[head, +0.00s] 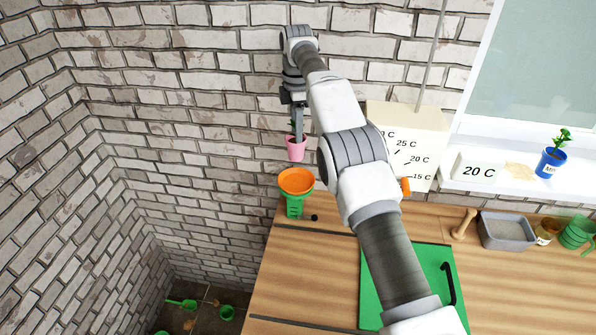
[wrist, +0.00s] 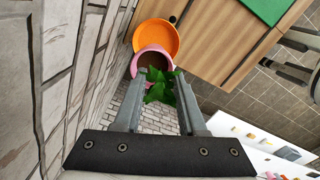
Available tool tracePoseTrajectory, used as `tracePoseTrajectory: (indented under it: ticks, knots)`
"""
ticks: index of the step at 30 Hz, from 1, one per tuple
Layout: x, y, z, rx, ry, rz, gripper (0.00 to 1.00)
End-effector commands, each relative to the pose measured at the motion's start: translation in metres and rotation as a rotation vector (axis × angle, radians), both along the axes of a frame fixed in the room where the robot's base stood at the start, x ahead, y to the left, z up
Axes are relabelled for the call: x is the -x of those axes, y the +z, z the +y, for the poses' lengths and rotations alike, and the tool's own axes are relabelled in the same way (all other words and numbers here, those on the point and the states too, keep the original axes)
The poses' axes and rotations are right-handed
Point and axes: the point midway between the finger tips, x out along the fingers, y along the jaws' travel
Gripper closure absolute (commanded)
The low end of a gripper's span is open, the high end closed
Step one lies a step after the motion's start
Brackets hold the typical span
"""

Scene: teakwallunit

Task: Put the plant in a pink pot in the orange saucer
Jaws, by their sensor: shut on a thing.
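The plant in a pink pot (head: 296,148) hangs in the air above and slightly beyond the orange saucer in the head view. My gripper (head: 298,122) points down and is shut on the plant. In the wrist view the pink pot (wrist: 150,56) and green leaves (wrist: 160,86) show between the fingers of my gripper (wrist: 158,90). The orange saucer (head: 296,181) sits on a green stand at the left back corner of the wooden counter. In the wrist view the pot overlaps the near rim of the orange saucer (wrist: 165,30); the height gap cannot be judged there.
A white thermostat box (head: 420,140) stands right of the saucer. A green panel (head: 430,270) lies on the counter. A blue pot with a plant (head: 550,163) stands on the sill. A grey tray (head: 507,231) is at the right. Brick walls stand close behind and left.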

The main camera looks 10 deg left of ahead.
Motion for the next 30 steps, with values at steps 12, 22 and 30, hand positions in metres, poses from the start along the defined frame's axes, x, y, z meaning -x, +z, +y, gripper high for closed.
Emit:
tracePoseTrajectory:
  ticks: [12,22,30]
  knots:
    - [0.001,-0.053,0.0,0.001,0.001,0.002,1.0]
    - [0.001,-0.09,0.0,0.001,0.002,0.002,1.0]
    - [0.0,-0.097,0.0,0.0,0.001,-0.001,1.0]
